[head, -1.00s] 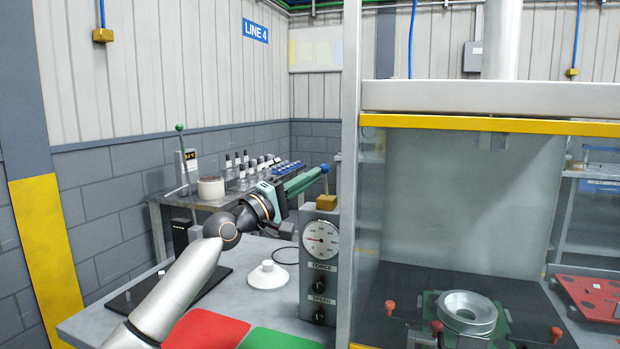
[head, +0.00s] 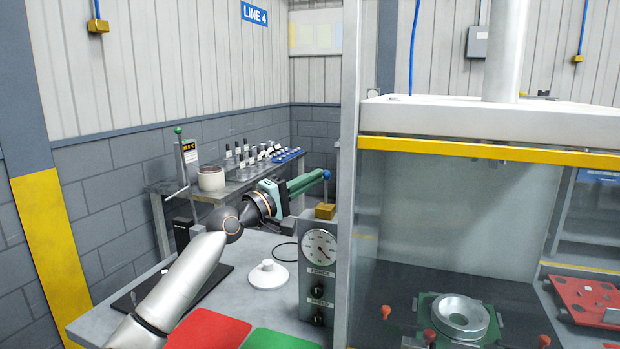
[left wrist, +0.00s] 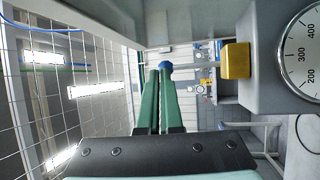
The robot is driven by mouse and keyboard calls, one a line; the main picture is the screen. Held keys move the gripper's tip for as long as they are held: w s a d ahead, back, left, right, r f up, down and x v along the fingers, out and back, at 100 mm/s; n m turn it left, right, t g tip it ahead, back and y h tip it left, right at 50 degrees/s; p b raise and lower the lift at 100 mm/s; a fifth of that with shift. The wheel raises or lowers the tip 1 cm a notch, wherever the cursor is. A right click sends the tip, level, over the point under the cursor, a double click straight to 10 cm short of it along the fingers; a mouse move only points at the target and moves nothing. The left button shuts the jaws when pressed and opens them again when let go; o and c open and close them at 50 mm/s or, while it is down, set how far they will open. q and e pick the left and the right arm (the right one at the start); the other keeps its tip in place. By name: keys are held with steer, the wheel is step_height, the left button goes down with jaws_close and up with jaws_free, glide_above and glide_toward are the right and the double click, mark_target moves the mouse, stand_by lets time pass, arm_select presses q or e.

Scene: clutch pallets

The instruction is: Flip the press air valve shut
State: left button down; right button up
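The air valve appears to be the brass-yellow block (head: 325,211) on top of the grey press control box, with a blue knob (head: 326,174) standing above it. In the left wrist view the brass block (left wrist: 235,60) is right of the fingers, and a thin lever seems to join it to the blue knob (left wrist: 165,66). My left gripper (head: 318,178) reaches in from the left with its green fingers. The fingers (left wrist: 159,72) lie side by side, shut, with their tips at the knob. They seem beside or against it, not around it; contact is unclear. My right gripper is out of view.
The control box has a gauge (head: 319,247) and two dark knobs. The press frame post (head: 349,180) stands close right of the fingertips. A white lidded piece (head: 268,274) and red (head: 208,333) and green mats lie on the bench. A back bench (head: 160,187) holds small bottles.

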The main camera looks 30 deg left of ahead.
arm_select(q)
steer(key=shift+w+a+r, duration=0.15)
steer(key=shift+w+r, duration=0.05)
steer(key=shift+w, duration=0.45)
steer(key=shift+w+a+r, duration=0.1)
steer(key=shift+w+r, duration=0.1)
steer(key=shift+w, duration=0.4)
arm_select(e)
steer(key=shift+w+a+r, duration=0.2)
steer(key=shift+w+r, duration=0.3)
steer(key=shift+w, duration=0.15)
arm_select(q)
steer(key=shift+a+r, duration=0.15)
steer(key=shift+r, duration=0.15)
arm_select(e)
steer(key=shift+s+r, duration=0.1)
arm_select(q)
steer(key=shift+p, duration=0.3)
